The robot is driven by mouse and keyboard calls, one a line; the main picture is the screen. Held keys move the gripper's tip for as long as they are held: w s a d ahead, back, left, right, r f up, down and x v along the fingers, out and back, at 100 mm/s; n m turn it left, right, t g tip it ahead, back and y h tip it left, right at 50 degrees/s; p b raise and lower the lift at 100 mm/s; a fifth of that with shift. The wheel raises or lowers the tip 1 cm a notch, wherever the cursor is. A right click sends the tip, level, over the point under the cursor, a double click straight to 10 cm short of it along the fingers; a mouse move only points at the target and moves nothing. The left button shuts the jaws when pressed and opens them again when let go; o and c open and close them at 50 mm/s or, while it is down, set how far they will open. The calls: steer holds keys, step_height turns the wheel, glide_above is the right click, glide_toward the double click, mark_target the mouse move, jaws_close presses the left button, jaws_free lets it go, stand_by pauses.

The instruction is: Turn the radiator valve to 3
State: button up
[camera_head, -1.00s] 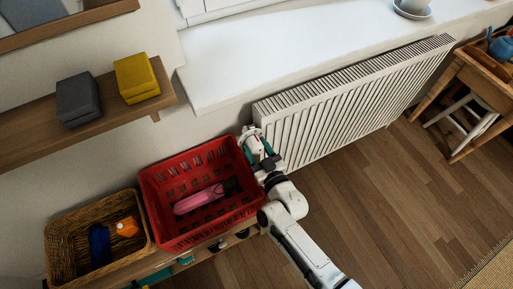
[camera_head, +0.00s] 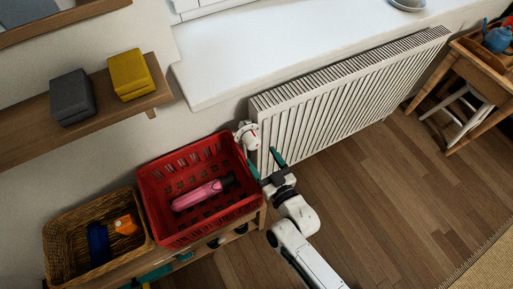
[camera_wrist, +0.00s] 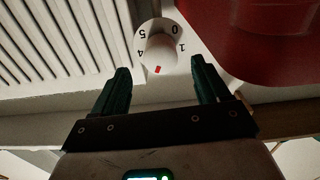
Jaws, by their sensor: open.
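The radiator valve (camera_head: 247,135) is a white knob at the left end of the white radiator (camera_head: 345,95). In the wrist view the valve (camera_wrist: 158,45) shows the digits 5, 0, 1 and 4 around its dial. A red mark sits on its lower edge, on the side between 4 and 1; no digit is readable beside it. My gripper (camera_head: 264,160) is open, with its green fingers just below the valve in the head view. In the wrist view my gripper (camera_wrist: 161,72) has a finger on either side below the knob, apart from it, with nothing between them.
A red basket (camera_head: 157,215) holding a pink object stands close left of the valve. A wicker basket (camera_head: 60,225) is further left. A wooden shelf (camera_head: 30,140) and white sill (camera_head: 240,55) are above. The floor (camera_head: 370,190) at right is clear.

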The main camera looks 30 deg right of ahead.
steer(key=shift+s, duration=2.15)
steer(key=s+d+r+g+p, duration=0.4)
steer(key=s+r+g, duration=0.1)
steer(key=s+g, duration=0.3)
steer(key=s+d+r+m+g+p, duration=0.1)
steer(key=s+d+r+g+p, duration=0.2)
steer(key=s+r+g, duration=0.3)
steer(key=s+g+p, duration=0.1)
steer(key=s+g, duration=0.2)
steer(key=s, duration=0.1)
steer(key=shift+s+d+r, duration=0.25)
steer(key=shift+s+d, duration=0.1)
steer(key=shift+s, duration=0.05)
